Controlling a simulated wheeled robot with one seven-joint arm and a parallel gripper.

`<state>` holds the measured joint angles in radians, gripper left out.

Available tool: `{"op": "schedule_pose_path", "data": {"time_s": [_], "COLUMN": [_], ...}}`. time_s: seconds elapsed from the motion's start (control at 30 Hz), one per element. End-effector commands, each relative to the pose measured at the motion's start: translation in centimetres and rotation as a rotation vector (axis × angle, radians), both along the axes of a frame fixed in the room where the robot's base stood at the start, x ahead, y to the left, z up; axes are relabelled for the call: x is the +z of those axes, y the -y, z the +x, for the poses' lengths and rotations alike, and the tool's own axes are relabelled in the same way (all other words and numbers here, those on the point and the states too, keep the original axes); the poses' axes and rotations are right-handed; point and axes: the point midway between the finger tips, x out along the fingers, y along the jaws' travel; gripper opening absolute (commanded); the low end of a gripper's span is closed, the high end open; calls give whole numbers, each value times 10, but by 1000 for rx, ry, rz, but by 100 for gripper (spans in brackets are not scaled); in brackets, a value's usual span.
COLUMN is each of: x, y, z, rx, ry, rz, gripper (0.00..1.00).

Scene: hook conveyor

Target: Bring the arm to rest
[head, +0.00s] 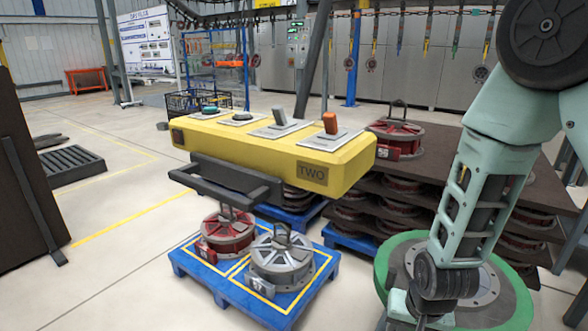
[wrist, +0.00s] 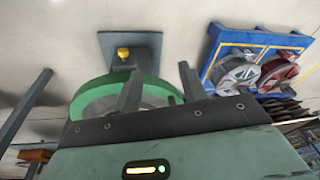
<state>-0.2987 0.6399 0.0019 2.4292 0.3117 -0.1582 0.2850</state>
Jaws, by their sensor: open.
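My arm comes in from the right in the head view, bent downward over a green-rimmed round disc (head: 398,262). Beyond the fingers is the same kind of green-rimmed disc (wrist: 92,92), partly hidden by the gripper. In the head view the fingers are hard to make out at the bottom edge.
A blue pallet (head: 200,280) holds a red and a grey wheel-like part. Dark stacked shelves (head: 540,205) with red parts stand behind my arm.

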Motion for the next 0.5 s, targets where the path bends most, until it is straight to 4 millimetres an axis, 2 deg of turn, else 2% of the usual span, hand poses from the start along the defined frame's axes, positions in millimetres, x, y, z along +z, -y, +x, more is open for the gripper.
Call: {"op": "schedule_pose_path", "data": {"time_s": [0.13, 0.23, 0.33, 0.5], "x": [48, 86, 119, 156], "y": [-43, -69, -85, -93], "z": [-24, -53, -84, -129], "rx": [182, 352, 516, 731], "ry": [-37, -71, -99, -133], "rz": [53, 71, 66, 22], "gripper": [42, 42, 42, 42]}}
